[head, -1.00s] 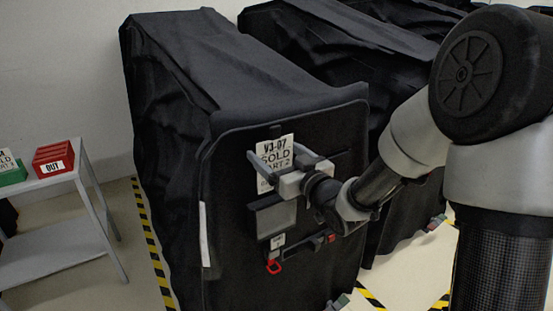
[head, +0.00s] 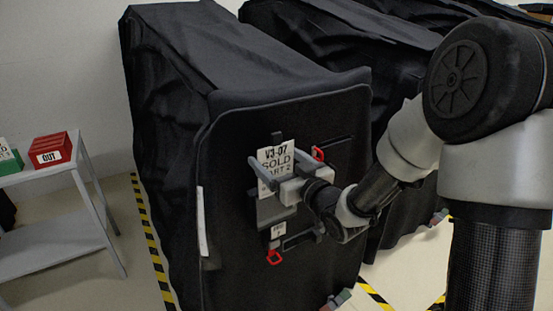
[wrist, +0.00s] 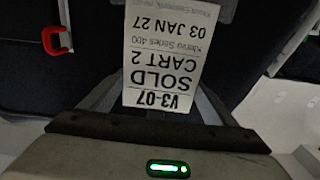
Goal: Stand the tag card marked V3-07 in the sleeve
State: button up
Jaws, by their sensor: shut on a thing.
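The white tag card marked V3-07 (head: 275,160) stands upright, slightly tilted, in front of the black cover of the nearest cart. It reads SOLD, CART 2, and shows upside down in the wrist view (wrist: 165,50). My gripper (head: 277,172) is shut on the card, with a finger along each side of it. A dark grey panel (head: 268,210), perhaps the sleeve, sits on the cover just below the card. My gripper partly hides it, and I cannot tell whether the card touches it.
Red loops hang on the cover at upper right (head: 318,153) and below (head: 274,257). A small white label (head: 278,230) sits under the panel. A grey shelf (head: 45,180) with a red OUT box (head: 51,149) stands left. Another covered cart is behind, right.

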jog(key=shift+f+b, duration=2.65)
jog(key=shift+f, duration=0.25)
jog(key=shift+f, duration=0.15)
jog(key=shift+f+b, duration=0.95)
jog(key=shift+b, duration=0.15)
jog(key=o, duration=1)
